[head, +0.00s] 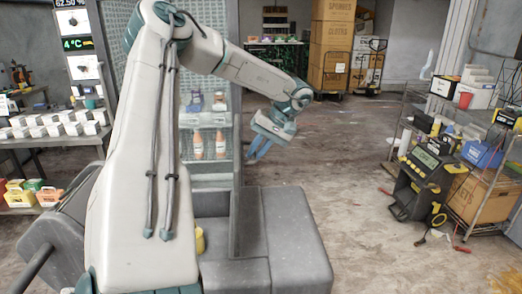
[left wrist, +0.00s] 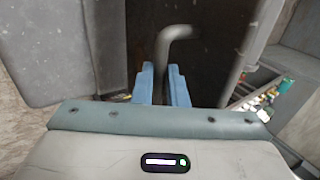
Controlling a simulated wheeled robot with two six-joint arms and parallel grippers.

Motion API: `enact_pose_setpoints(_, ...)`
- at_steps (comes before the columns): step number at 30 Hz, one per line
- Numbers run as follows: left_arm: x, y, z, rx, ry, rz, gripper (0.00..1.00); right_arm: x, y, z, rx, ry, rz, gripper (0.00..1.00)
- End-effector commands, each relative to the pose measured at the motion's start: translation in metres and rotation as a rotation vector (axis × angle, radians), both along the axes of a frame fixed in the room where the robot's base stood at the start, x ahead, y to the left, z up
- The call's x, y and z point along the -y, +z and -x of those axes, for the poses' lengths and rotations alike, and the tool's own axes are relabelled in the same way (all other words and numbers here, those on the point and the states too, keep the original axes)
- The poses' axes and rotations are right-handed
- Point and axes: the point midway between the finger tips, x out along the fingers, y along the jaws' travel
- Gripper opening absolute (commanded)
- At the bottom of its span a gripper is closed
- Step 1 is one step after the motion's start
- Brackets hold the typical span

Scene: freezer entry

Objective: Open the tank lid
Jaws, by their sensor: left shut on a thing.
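My left gripper (head: 262,148) hangs from my left arm right of centre in the head view, its blue fingers pointing down. In the left wrist view its two fingers (left wrist: 162,84) are close around a grey bent bar (left wrist: 178,34), which rises between them and turns right at its top. The bar cannot be made out in the head view. A grey speckled panel (left wrist: 70,45) with a rounded corner fills the upper left of the wrist view. I cannot tell which part is the tank lid. My right gripper does not show.
A glass-fronted cabinet with bottles (head: 220,143) stands behind my left arm. A wire rack (head: 494,190) and a black-and-yellow machine (head: 424,180) stand at the right. Cardboard boxes (head: 331,50) stand at the back. The floor (head: 345,150) between them is mostly clear.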

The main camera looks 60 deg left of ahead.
Motion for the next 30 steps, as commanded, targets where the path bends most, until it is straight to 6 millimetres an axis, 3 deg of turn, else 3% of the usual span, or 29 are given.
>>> enact_pose_setpoints(1,0.002,-0.008,0.002,-0.006,0.001,0.011,0.00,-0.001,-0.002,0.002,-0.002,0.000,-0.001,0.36)
enact_pose_setpoints(13,0.001,-0.008,0.003,-0.007,0.002,0.011,0.00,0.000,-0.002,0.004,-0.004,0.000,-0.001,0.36)
enact_pose_setpoints(14,0.001,-0.008,0.003,-0.007,0.002,0.011,0.16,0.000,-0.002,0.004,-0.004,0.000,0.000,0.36)
enact_pose_setpoints(17,0.001,-0.007,0.002,-0.006,0.001,0.009,0.34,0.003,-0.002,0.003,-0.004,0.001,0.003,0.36)
enact_pose_setpoints(30,0.003,0.008,-0.007,0.000,0.002,-0.001,0.34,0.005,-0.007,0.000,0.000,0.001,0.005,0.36)
